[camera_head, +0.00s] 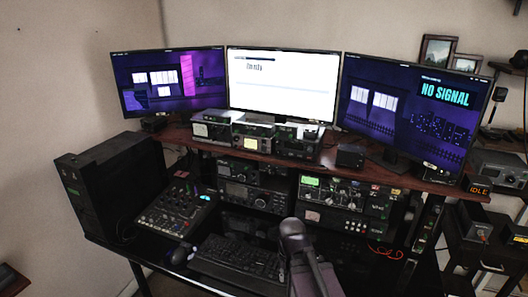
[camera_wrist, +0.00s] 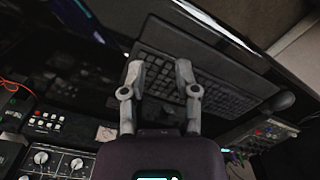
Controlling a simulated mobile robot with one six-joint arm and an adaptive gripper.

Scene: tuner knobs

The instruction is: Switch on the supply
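No unit is clearly labelled as the supply. A small box (camera_head: 478,188) with an orange "IDLE" display sits at the desk's right end. A grey metal unit (camera_head: 499,168) with a knob stands to its right on a side shelf. A small dark box (camera_head: 476,230) with a lit orange spot lies below them on a side stand. In the wrist view my gripper (camera_wrist: 160,70) is open and empty, its two fingers apart above the keyboard (camera_wrist: 205,85). In the head view my arm reaches up at bottom centre, right of the keyboard (camera_head: 240,260); its fingertips cannot be made out.
Three monitors stand on the raised shelf (camera_head: 420,181); the right monitor (camera_head: 412,108) reads "NO SIGNAL". Racked radios (camera_head: 345,195) fill the space below. A mixer (camera_head: 175,208) and a black PC tower (camera_head: 112,185) are at left. Red cables (camera_head: 385,252) hang at right.

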